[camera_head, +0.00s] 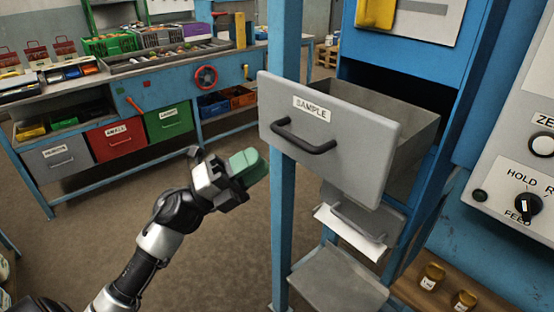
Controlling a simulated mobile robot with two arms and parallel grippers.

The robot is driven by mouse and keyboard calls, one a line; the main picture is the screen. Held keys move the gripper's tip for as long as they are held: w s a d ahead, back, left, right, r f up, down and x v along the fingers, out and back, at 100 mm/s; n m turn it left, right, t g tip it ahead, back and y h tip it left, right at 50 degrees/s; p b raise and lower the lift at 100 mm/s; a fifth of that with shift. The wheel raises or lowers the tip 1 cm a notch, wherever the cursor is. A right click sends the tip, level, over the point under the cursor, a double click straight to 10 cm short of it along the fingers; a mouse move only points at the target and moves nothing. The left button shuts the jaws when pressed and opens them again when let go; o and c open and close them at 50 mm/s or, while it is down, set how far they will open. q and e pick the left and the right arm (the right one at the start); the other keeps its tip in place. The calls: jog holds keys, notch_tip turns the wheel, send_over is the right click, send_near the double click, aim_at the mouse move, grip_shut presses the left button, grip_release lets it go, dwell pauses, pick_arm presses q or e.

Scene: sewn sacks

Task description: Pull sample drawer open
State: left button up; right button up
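The grey sample drawer (370,145) stands well out of the blue cabinet, and its bare inside shows behind the front panel. Its front carries a SAMPLE label and a black bar handle (303,137). My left gripper (245,170) is to the left of the drawer front and a little below the handle, apart from it. A green, rounded block shape shows at its end. I cannot tell whether that is part of the gripper or something held, nor how far the fingers are open. My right gripper is not in view.
A blue post (284,215) stands just right of my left gripper. A grey chute (345,280) lies below the drawer. A control panel (520,150) and small jars (432,277) are at the right. A workbench (150,75) with coloured bins is behind. Open floor lies left.

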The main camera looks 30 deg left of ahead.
pick_arm(q)
jog(key=shift+b+v, duration=0.3)
jog(key=shift+v, duration=0.9)
